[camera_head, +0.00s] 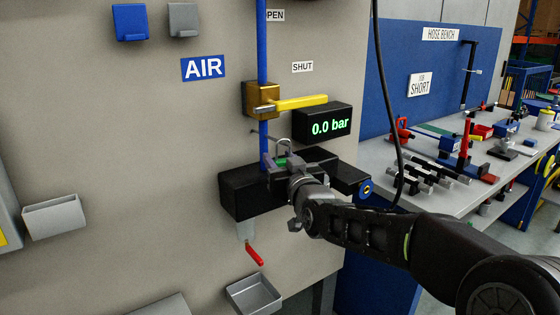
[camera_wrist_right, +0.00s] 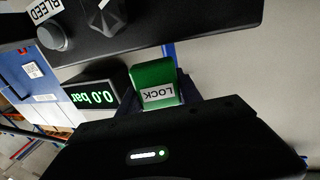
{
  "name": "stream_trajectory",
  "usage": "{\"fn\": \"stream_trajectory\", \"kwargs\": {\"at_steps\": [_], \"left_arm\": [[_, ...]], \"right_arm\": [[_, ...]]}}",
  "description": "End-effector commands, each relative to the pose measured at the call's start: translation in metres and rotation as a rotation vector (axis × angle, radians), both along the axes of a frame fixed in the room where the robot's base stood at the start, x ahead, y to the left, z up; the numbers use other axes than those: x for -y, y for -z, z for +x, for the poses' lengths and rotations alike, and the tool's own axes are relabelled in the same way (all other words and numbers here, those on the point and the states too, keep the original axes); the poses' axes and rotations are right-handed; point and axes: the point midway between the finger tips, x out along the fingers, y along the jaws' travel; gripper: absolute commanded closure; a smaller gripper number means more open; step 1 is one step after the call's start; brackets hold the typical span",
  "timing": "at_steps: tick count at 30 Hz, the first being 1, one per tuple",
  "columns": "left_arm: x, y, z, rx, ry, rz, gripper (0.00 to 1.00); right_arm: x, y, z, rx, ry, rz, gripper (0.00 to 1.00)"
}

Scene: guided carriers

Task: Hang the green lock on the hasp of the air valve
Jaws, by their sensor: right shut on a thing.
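The green lock (camera_wrist_right: 154,84) fills the middle of the right wrist view, its white LOCK label upside down. In the head view only a little green of it shows between the fingers of my right gripper (camera_head: 281,162), which is shut on it. The air valve (camera_head: 258,99) is a brass body on the blue pipe, above my gripper. Its yellow handle (camera_head: 300,103) points right, level below the SHUT sign. A thin grey metal piece (camera_head: 266,133) shows just above the gripper; I cannot tell whether it is the hasp or the shackle. My left gripper is out of view.
A black display (camera_head: 325,124) reading 0.0 bar is right of the pipe. A black block (camera_head: 235,190) lies behind and below my gripper. A black cable (camera_head: 385,100) hangs at right. A grey tray (camera_head: 254,294) is below; the hose bench (camera_head: 440,198) is at right.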

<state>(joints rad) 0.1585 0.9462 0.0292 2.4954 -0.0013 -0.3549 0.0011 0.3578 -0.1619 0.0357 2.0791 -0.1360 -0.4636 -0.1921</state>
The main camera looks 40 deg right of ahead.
Motion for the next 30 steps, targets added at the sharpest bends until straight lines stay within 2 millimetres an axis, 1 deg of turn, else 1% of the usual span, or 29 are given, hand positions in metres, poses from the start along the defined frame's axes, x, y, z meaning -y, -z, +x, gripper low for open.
{"fn": "stream_trajectory", "kwargs": {"at_steps": [6,7,16,25,28,30], "left_arm": [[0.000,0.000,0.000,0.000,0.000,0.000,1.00],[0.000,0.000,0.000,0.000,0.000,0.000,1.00],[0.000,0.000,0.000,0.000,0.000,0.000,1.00],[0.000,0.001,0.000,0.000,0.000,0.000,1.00],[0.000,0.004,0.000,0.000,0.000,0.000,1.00],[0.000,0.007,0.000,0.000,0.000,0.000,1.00]], "right_arm": [[0.000,0.000,0.000,0.001,0.000,0.000,1.00],[0.000,0.000,0.000,0.001,0.000,0.000,0.58],[0.000,0.000,0.000,0.001,0.000,0.000,0.33],[0.000,0.001,-0.001,0.000,0.000,0.000,0.33],[-0.002,0.001,-0.007,0.000,0.000,0.000,0.33],[-0.004,0.001,-0.014,0.002,0.001,-0.001,0.33]]}}
